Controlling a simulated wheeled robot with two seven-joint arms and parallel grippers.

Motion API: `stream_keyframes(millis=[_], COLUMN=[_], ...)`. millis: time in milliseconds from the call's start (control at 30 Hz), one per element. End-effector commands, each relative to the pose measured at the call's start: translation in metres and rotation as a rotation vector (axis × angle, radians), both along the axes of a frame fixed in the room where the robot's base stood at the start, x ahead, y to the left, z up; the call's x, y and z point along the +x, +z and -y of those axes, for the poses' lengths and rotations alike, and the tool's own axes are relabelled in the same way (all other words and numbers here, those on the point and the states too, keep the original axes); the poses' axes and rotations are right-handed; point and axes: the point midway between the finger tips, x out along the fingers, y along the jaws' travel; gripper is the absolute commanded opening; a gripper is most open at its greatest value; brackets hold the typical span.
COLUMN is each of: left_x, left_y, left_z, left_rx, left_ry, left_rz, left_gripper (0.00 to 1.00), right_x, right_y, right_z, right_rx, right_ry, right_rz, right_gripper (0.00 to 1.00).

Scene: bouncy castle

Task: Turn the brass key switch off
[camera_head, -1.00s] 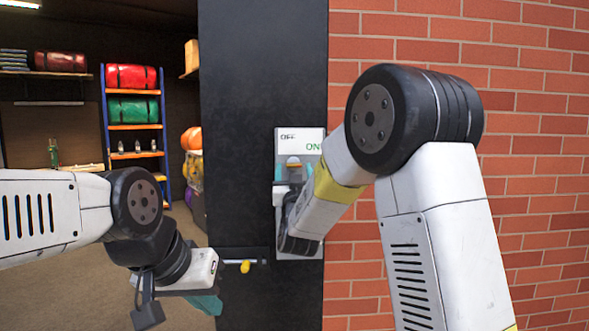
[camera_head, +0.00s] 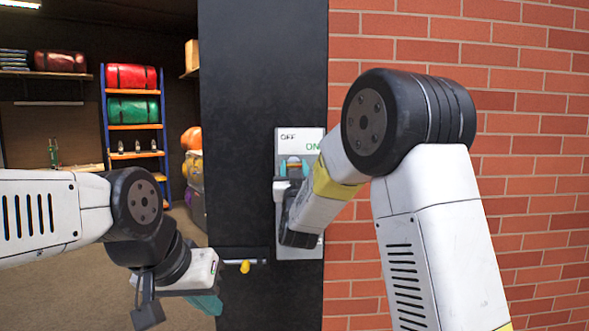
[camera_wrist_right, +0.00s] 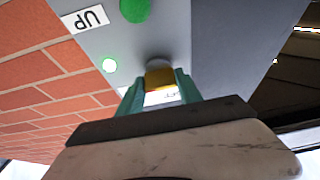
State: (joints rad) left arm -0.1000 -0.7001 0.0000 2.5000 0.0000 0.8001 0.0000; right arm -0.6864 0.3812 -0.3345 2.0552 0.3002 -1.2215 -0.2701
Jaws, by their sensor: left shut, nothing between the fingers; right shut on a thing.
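A pale switch panel (camera_head: 313,133) with OFF and ON labels is mounted on the dark post. The brass key switch (camera_wrist_right: 159,77) shows in the right wrist view between the teal fingers of my right gripper (camera_wrist_right: 159,92). That gripper is shut on it. In the head view my right gripper (camera_head: 293,168) is at the panel just below the labels, and its wrist hides much of the panel's lower part. A small green light (camera_wrist_right: 109,65) on the panel is lit. My left gripper (camera_head: 208,303) is shut and empty, low and left of the post.
The dark post (camera_head: 262,70) stands beside a red brick wall (camera_head: 530,150). A bolt with a yellow knob (camera_head: 245,267) is on the post near my left gripper. The right wrist view shows a green button (camera_wrist_right: 135,9) and an UP label (camera_wrist_right: 85,19). Storage shelves (camera_head: 134,127) stand behind, left.

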Motion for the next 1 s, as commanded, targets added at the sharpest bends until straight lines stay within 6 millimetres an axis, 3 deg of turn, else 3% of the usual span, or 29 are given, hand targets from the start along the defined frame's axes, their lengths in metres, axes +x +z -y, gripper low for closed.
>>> stream_keyframes(millis=[367, 1000], left_x=[0.0000, 0.0000], left_y=[0.0000, 0.0000], left_z=[0.0000, 0.0000], left_rx=[0.000, 0.000], left_ry=[0.000, 0.000], left_rz=[0.000, 0.000], left_gripper=[0.00, 0.00], right_x=[-0.0002, -0.0001], right_y=[0.0003, 0.0015], right_z=[0.0019, 0.0042], right_rx=[-0.195, -0.799], right_ry=[-0.001, -0.001], right_rz=[0.010, 0.038], right_gripper=[0.01, 0.01])
